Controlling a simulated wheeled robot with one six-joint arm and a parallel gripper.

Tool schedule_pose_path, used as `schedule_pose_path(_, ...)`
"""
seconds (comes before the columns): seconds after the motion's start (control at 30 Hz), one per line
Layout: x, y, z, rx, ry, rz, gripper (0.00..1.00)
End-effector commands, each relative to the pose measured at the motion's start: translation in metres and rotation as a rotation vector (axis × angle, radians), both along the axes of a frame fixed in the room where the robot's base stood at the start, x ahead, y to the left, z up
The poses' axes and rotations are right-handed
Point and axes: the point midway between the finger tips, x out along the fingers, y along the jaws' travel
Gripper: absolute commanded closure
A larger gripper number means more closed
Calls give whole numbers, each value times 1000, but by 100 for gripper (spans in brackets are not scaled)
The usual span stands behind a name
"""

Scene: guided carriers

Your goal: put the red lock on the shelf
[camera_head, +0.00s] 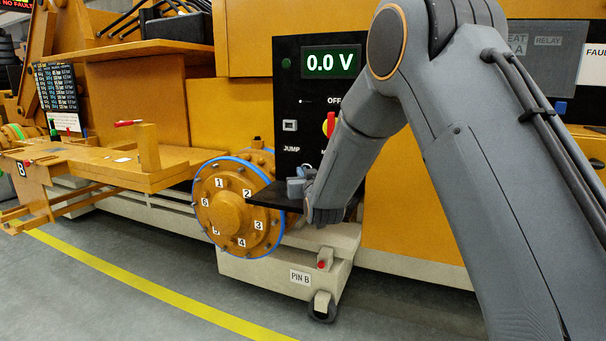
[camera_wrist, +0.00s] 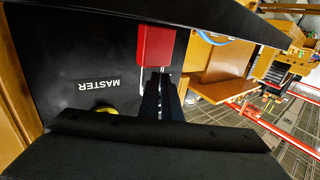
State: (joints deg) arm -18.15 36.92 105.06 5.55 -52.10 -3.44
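The red lock (camera_wrist: 155,48) shows in the wrist view, with its silver shackle legs at the dark fingers of my gripper (camera_wrist: 160,80). The fingers look close together and shut at the shackle. The far end of the lock meets the edge of the black shelf (camera_wrist: 225,18) in this upside-down view; I cannot tell whether they touch. In the head view the black shelf (camera_head: 270,198) sticks out from the black panel, and my gripper (camera_head: 298,188) is right at it. The lock is hidden there behind my gripper and arm.
The black panel (camera_head: 290,90) with a 0.0 V display and a red and yellow switch (camera_head: 329,124) stands close behind. A numbered orange flange (camera_head: 228,212) is left of the shelf. A pale wheeled base (camera_head: 280,268) is below. An orange ledge (camera_head: 110,170) extends left.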

Motion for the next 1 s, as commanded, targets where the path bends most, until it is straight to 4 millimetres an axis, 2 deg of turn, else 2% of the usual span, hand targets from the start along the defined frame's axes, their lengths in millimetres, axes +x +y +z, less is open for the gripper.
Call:
schedule_pose_path(0.37,0,0,-7,0,0,0,100)
schedule_pose_path(0.5,0,0,-7,0,0,0,76)
schedule_pose_path(0.53,0,0,-7,0,0,0,74)
schedule_pose_path(0.83,-1,0,-7,0,1,0,74)
schedule_pose_path(1.0,-17,-4,-7,0,1,0,74)
